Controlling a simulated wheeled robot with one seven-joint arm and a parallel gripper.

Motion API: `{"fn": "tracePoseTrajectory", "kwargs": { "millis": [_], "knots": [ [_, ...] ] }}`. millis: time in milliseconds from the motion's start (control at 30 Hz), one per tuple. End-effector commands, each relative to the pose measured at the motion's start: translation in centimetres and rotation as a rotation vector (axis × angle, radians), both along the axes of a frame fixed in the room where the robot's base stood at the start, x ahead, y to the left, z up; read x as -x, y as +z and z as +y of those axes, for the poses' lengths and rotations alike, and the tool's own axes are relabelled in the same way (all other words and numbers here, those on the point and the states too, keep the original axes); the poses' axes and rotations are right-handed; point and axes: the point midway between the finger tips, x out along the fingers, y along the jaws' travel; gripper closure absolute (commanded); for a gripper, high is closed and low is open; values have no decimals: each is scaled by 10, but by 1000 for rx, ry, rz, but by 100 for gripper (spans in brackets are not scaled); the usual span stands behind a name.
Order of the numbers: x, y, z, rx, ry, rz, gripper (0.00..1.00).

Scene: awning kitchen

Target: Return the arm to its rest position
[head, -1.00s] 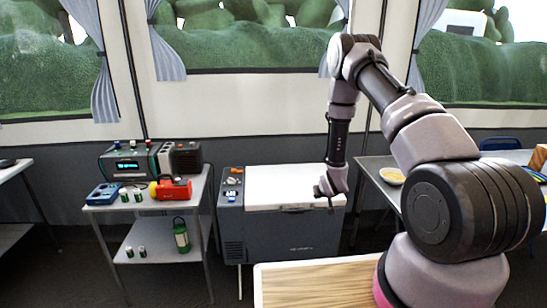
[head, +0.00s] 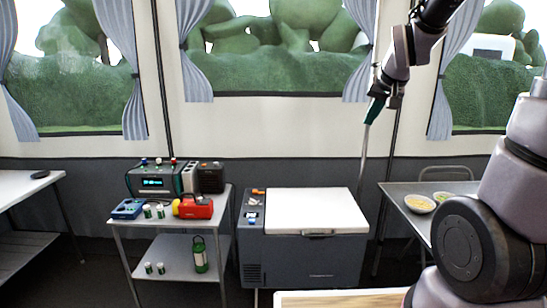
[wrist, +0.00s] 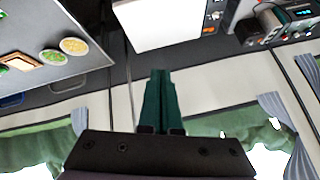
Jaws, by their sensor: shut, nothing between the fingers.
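In the wrist view my gripper (wrist: 160,74) shows the same closed fingers in the centre. My arm rises at the right of the head view, and its upper part runs out of the frame.
A cooler (head: 318,212) with a closed white lid stands below. Left of it is a shelf cart (head: 180,219) with devices, cans and a lantern (head: 200,254). A table with two bowls (head: 419,203) is at right. A wooden surface (head: 340,299) is in front.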

Motion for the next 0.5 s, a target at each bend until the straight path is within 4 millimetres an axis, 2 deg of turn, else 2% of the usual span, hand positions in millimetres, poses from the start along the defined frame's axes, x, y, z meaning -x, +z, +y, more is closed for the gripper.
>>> {"fn": "tracePoseTrajectory", "kwargs": {
  "millis": [33, 200, 400, 500],
  "knots": [
    [20, 17, 1, -14, -3, -7, 100],
    [91, 50, 7, -63, -6, 12, 100],
    [161, 67, 15, -112, -5, 34, 100],
    [182, 70, 18, -126, -3, 41, 100]
  ]
}}
